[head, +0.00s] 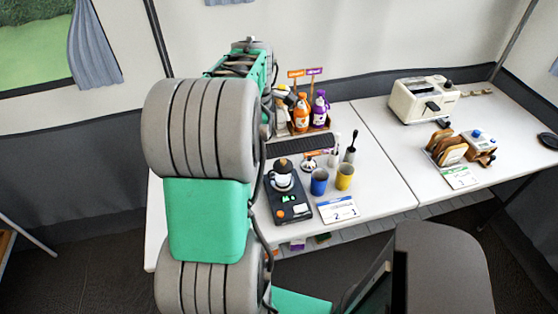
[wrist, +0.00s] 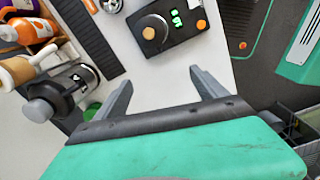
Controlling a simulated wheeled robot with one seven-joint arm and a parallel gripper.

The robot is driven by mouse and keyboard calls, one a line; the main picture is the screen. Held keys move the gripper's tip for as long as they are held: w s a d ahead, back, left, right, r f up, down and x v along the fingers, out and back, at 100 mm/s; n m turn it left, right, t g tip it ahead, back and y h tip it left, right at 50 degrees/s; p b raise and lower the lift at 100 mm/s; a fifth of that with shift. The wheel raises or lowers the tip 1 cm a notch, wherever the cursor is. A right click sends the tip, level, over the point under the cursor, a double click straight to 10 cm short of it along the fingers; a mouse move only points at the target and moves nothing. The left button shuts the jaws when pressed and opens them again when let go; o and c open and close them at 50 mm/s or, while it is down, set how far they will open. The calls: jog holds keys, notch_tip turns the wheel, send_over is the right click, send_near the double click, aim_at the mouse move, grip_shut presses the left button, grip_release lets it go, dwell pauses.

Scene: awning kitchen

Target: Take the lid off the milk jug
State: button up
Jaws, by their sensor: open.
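A small jug (head: 283,182) stands upright on a black scale (head: 293,212) in the head view; it looks like the milk jug. Its dark lid with a tan knob (head: 282,165) is on top. In the wrist view the lid (wrist: 150,32) shows from above, with the scale (wrist: 182,20) beneath. My gripper (wrist: 160,90) is open and empty, with its two grey fingers spread apart. The lid lies beyond the fingertips in the picture, not between them. The head view does not clearly show my fingers.
A blue cup (head: 319,182) and a yellow cup (head: 344,177) stand right of the scale. Orange (head: 301,113) and purple (head: 320,110) bottles stand behind. A grey and black device (wrist: 62,92) is left of my fingers. A toaster (head: 424,100) is farther right.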

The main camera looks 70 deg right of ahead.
send_over(282, 160)
jog(key=shift+s+a+f, duration=0.1)
jog(key=shift+s+f, duration=0.25)
jog(key=shift+f, duration=0.25)
jog(key=shift+n, duration=0.3)
jog(key=f, duration=0.2)
jog(key=f+p, duration=0.1)
jog(key=f, duration=0.4)
jog(key=shift+w+f+p, duration=0.25)
jog(key=shift+w+p, duration=0.05)
jog(key=c, duration=1.4)
